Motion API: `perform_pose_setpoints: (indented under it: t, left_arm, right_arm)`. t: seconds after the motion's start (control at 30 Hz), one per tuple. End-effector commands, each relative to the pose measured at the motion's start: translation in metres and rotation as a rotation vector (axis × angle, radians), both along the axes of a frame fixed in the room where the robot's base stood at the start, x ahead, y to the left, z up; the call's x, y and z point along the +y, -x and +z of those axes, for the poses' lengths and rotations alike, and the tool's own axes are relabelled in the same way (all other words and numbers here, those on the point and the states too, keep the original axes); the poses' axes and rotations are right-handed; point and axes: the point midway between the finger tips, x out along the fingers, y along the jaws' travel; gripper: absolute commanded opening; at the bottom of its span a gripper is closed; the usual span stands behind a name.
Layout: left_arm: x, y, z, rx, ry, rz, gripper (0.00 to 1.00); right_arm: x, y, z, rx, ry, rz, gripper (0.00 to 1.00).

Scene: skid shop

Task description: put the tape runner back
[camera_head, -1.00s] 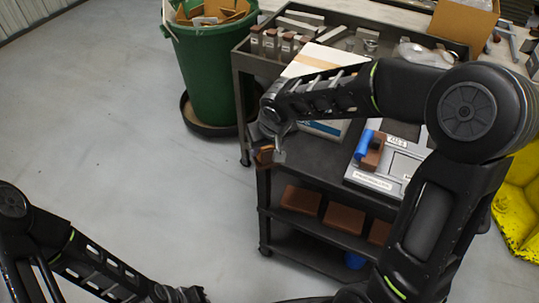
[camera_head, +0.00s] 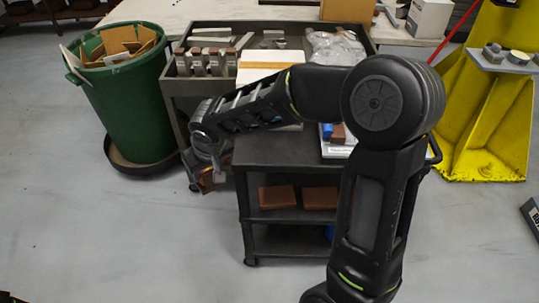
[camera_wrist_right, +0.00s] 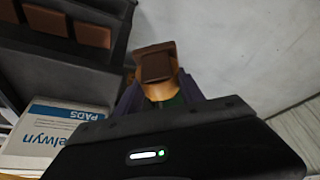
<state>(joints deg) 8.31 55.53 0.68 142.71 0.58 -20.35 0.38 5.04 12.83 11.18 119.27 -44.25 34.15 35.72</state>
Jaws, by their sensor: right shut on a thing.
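My right gripper (camera_head: 213,168) is shut on a small brown and orange thing (camera_head: 207,181), which looks like the tape runner. It is held out to the left of the dark cart (camera_head: 275,154), above the floor. In the right wrist view the held thing (camera_wrist_right: 157,65) sticks out between the purple-edged fingers (camera_wrist_right: 160,97), its dark brown end away from me. A grey board (camera_head: 337,151) on the cart top carries a blue thing (camera_head: 327,132) and a brown one; my right arm hides most of it. My left gripper is out of view.
A green bin (camera_head: 133,105) of cardboard stands left of the cart. A yellow stand (camera_head: 480,110) is at right. Floor at left is open.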

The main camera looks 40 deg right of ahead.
Motion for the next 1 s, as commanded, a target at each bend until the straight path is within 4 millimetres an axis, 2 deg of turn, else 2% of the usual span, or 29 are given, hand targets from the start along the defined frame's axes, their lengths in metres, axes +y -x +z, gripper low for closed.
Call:
perform_pose_setpoints:
  t: [0.13,0.23,0.37,0.4,0.5,0.6,0.73,1.0]
  left_arm:
    - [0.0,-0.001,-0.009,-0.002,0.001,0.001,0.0]
    - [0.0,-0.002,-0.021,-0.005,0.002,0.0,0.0]
    - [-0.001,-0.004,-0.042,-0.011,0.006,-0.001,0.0]
    - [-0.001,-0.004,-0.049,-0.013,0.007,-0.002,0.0]
    - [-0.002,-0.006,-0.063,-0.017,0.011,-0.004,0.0]
    - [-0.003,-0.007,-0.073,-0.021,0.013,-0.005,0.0]
    - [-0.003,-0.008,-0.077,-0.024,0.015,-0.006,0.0]
    - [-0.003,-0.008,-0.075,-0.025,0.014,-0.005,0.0]
  right_arm:
    - [-0.018,-0.01,0.0,-0.004,0.006,-0.03,0.01]
    - [-0.048,-0.022,0.001,-0.004,0.013,-0.075,0.01]
    - [-0.107,-0.038,0.008,-0.002,0.022,-0.151,0.01]
    - [-0.126,-0.041,0.012,0.0,0.022,-0.172,0.01]
    - [-0.173,-0.044,0.023,0.0,0.017,-0.219,0.01]
    - [-0.208,-0.042,0.034,-0.002,0.009,-0.246,0.01]
    - [-0.23,-0.04,0.045,-0.005,0.001,-0.257,0.01]
    - [-0.232,-0.039,0.049,-0.004,0.0,-0.256,0.01]
